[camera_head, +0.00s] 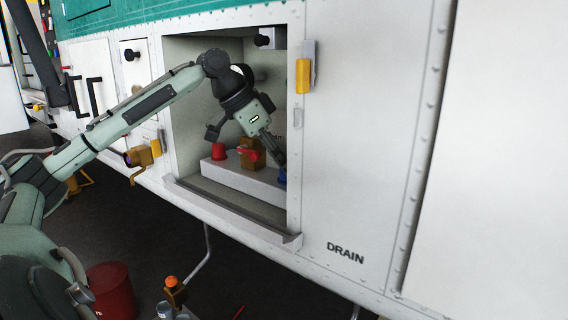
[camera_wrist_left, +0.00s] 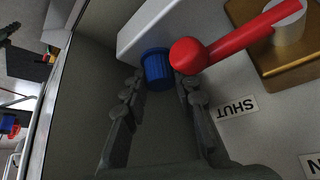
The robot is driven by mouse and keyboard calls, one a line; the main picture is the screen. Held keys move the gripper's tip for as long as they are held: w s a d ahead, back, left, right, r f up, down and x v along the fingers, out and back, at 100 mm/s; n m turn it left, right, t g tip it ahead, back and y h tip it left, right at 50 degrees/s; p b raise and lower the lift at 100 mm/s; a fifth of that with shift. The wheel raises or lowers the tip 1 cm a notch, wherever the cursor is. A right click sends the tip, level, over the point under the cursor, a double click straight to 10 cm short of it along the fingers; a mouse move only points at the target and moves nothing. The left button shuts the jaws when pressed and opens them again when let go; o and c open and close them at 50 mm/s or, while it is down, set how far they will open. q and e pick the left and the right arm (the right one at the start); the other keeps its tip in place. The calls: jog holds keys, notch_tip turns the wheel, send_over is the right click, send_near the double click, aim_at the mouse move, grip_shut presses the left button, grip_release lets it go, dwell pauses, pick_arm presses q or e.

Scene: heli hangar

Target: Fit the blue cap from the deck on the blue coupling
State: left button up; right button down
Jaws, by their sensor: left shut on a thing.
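My left gripper (camera_head: 276,157) reaches into the open bay in the white panel. In the left wrist view its fingers (camera_wrist_left: 157,88) are shut on the blue cap (camera_wrist_left: 158,70), one on each side. The cap also shows as a small blue patch (camera_head: 282,176) at the fingertips in the head view. It is at the white block's edge. The blue coupling cannot be told apart from the cap; whether the cap touches or sits on it is hidden. My right gripper is not in view.
A red valve lever (camera_wrist_left: 240,36) on a brass body (camera_wrist_left: 290,58) has its ball end close beside the blue cap. The bay's side walls and front lip (camera_head: 232,213) enclose the arm.

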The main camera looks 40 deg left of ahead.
pick_arm(q)
jog(key=o, duration=0.9)
jog(key=shift+r, duration=0.1)
jog(key=v, duration=1.2)
